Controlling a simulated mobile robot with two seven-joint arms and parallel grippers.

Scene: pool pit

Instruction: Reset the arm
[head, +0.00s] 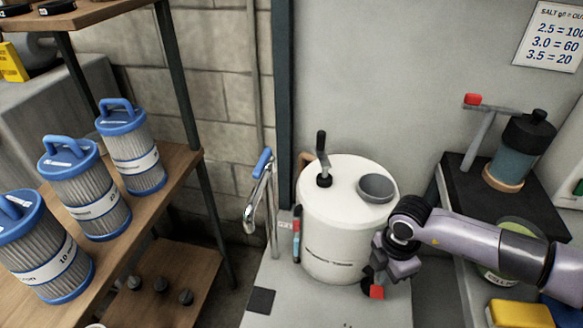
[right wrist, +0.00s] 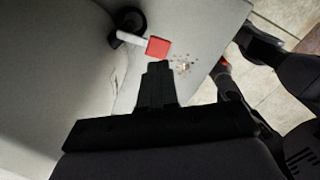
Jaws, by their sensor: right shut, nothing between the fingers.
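My right arm (head: 470,232) reaches in from the right in the head view. Its gripper (head: 383,268) is beside the lower right side of a white drum (head: 330,235), above a small red valve handle (head: 376,292). In the right wrist view the fingers of the gripper (right wrist: 158,70) are together and empty. The red handle (right wrist: 158,46) is just beyond their tips there, on a pale stem from a dark ring on the drum's side. I cannot tell whether the fingers touch it. My left gripper is not in view.
A grey bowl (head: 377,188) and a black hand pump (head: 323,165) are on the drum's lid. Blue-capped filter cartridges (head: 130,145) stand on a wooden shelf at left. A second red-handled valve (head: 473,99) and a dark-topped pot (head: 523,150) are at right. A yellow sponge-like block (head: 520,313) is lower right.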

